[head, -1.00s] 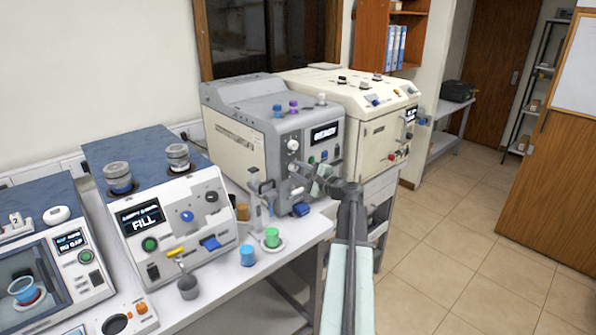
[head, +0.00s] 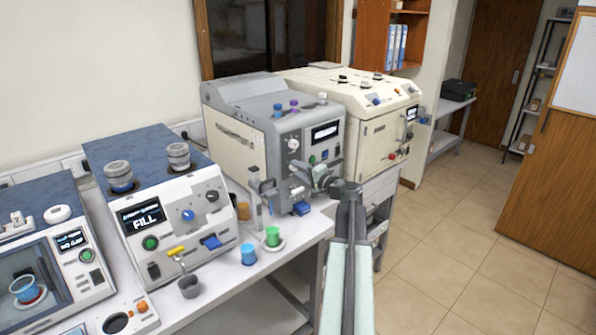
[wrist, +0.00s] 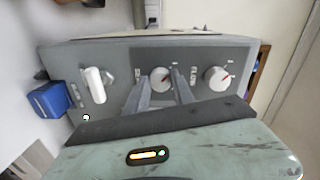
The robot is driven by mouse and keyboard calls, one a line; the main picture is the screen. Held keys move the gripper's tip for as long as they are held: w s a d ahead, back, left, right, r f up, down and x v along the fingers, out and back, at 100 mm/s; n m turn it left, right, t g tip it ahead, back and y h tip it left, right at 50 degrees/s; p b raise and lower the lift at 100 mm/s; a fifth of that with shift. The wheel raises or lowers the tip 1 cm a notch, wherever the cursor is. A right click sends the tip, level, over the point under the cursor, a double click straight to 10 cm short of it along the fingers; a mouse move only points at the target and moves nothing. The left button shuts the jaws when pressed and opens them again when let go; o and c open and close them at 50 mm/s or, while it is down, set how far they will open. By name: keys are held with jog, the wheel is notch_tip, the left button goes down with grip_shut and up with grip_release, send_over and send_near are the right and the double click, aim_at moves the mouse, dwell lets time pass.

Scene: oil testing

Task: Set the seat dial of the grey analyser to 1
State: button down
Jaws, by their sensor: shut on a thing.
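The grey analyser (head: 235,95) stands on the bench in the middle of the head view, its front facing right. In the wrist view its grey panel (wrist: 115,58) carries a row of white controls. The middle dial (wrist: 160,78), with a red pointer mark, sits between my fingertips. I take it for the seat dial, but its label is too small to read. My gripper (wrist: 164,76) is shut on this dial. A dial marked FLOW (wrist: 215,79) is to its right and a long white knob (wrist: 95,85) to its left. In the head view my gripper (head: 308,176) reaches the analyser's front.
A cream machine (head: 350,90) stands behind the grey analyser. A white machine reading FILL (head: 170,215) is to the left. A blue cup (head: 248,254) and a green cup (head: 272,236) stand near the bench edge. The tiled floor (head: 450,240) at right is clear.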

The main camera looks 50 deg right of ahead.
dwell(0.4)
jog(key=c, duration=1.1)
grip_release()
jog(key=s, duration=0.7)
jog(key=shift+s+a+r, duration=0.15)
jog(key=shift+s+a, duration=0.15)
jog(key=shift+s, duration=0.1)
